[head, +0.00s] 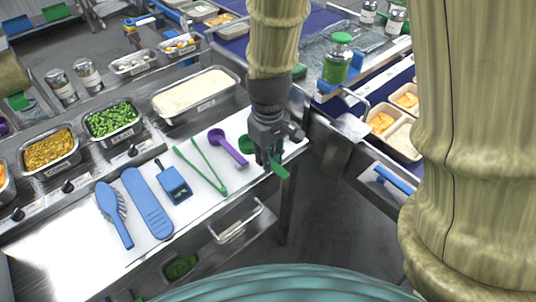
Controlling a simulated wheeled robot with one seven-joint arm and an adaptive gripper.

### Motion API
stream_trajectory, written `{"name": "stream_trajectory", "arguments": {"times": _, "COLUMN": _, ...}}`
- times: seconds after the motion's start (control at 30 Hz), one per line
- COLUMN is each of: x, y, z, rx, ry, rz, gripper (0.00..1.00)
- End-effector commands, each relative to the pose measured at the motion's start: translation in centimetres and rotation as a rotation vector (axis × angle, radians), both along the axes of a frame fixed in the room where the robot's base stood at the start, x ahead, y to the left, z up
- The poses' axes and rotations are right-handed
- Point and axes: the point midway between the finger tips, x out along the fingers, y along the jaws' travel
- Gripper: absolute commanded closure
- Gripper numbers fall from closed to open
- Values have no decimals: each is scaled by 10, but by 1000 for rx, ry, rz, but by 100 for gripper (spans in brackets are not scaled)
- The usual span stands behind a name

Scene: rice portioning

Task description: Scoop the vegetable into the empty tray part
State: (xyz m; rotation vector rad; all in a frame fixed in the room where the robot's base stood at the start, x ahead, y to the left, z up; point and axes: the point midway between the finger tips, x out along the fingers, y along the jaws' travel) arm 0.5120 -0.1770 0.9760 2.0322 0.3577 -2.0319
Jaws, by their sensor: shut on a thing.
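My gripper (268,160) points down over the right end of the white work surface and is shut on a green scoop. The green scoop's (246,144) round bowl shows left of the fingers and its handle sticks out to the lower right. Chopped green vegetables (110,119) fill a steel container at the left, well away from my gripper. Food trays (401,143) stand on the conveyor at the right, holding yellow food and something white in separate parts. My arm cuts off part of them, and I cannot make out an empty part.
A purple scoop (228,147), green tongs (203,168) and blue tools (148,203) lie on the white surface. Containers of white rice (195,93) and yellow food (48,150) stand behind it. A green-lidded jar (337,62) stands at the upper right. A gap separates table and conveyor.

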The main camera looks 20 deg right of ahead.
Motion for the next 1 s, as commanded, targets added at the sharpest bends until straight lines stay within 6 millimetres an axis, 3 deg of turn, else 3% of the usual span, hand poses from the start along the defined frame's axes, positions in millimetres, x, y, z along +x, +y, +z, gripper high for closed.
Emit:
{"name": "stream_trajectory", "arguments": {"times": 0.5, "x": 0, "y": 0, "z": 38, "rx": 1, "ry": 1, "rz": 0, "gripper": 100}}
{"name": "stream_trajectory", "arguments": {"times": 1.0, "x": 5, "y": -1, "z": 31, "rx": 1, "ry": 1, "rz": -15, "gripper": 100}}
